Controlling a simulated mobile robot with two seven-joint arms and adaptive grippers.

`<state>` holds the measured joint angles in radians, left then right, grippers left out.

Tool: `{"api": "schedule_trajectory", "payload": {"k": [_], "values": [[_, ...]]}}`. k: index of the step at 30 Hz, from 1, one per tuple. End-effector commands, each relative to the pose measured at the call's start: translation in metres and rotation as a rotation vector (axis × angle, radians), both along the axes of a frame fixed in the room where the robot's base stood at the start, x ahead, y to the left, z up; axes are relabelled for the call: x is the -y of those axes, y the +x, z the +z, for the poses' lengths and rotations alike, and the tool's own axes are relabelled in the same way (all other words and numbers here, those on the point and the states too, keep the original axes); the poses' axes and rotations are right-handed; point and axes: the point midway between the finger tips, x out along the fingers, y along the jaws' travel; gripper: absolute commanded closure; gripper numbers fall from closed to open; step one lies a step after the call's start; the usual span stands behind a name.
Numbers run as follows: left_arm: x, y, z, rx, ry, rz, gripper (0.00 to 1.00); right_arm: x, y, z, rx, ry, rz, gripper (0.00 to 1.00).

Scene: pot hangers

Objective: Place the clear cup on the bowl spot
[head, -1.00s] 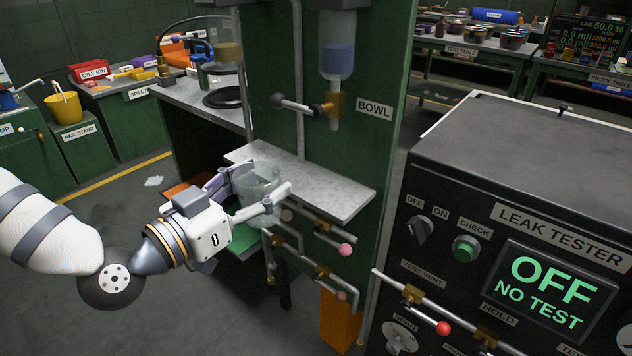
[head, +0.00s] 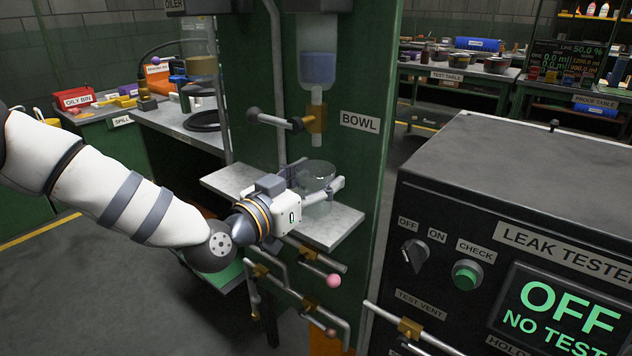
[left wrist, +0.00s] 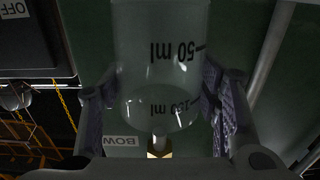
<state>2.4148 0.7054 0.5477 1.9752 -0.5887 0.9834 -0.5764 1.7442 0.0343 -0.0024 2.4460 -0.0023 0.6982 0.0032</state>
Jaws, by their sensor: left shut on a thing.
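The clear cup (head: 318,178) is held by my left gripper (head: 314,190) over the grey shelf under the BOWL label (head: 360,122). In the left wrist view the clear cup (left wrist: 162,65) shows its 50 ml and 150 ml marks. The two padded fingers of my left gripper (left wrist: 165,105) close on either side of it. The grey shelf (head: 225,180) sticks out from the green panel below a hanging vessel of blue liquid (head: 318,68). I cannot tell whether the cup touches the shelf. My right gripper is not in view.
The brass valve (head: 316,118) and its spout hang above the shelf. Pipes with a pink-knobbed lever (head: 333,281) lie below it. The black leak tester (head: 530,180) stands close on the right. A workbench (head: 165,115) stands behind on the left.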

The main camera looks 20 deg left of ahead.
Motion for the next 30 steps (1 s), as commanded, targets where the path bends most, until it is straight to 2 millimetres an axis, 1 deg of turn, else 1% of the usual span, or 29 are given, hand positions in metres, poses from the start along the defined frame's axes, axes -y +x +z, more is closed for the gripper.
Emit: {"api": "schedule_trajectory", "payload": {"k": [6, 10, 11, 12, 13, 21, 24, 26, 29, 30], "values": [[0.000, 0.000, 0.001, 0.005, 0.000, 0.000, 0.71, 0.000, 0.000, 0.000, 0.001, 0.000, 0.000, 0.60], [0.000, 0.000, -0.004, 0.004, 0.001, 0.000, 0.71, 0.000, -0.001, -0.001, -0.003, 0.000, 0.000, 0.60], [0.000, 0.000, -0.003, 0.004, 0.001, 0.000, 0.37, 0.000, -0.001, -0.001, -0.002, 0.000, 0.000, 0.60], [0.000, 0.000, -0.002, 0.004, 0.001, 0.000, 0.28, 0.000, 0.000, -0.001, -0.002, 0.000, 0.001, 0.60], [0.000, 0.000, -0.002, 0.004, 0.001, 0.000, 0.23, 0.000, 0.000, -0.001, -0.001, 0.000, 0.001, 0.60], [0.000, 0.000, -0.002, 0.005, 0.000, 0.000, 0.23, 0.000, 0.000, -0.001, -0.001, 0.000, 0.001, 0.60], [-0.001, -0.001, 0.004, 0.007, 0.000, 0.001, 0.23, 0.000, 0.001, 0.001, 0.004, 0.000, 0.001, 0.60], [-0.004, -0.009, 0.004, 0.005, -0.001, 0.001, 0.23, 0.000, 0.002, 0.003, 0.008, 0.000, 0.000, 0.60], [-0.011, -0.030, 0.006, 0.007, -0.002, 0.001, 0.23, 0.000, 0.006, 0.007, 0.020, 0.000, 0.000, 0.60], [-0.015, -0.040, 0.006, 0.007, -0.001, 0.002, 0.23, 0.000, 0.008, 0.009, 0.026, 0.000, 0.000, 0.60]]}}
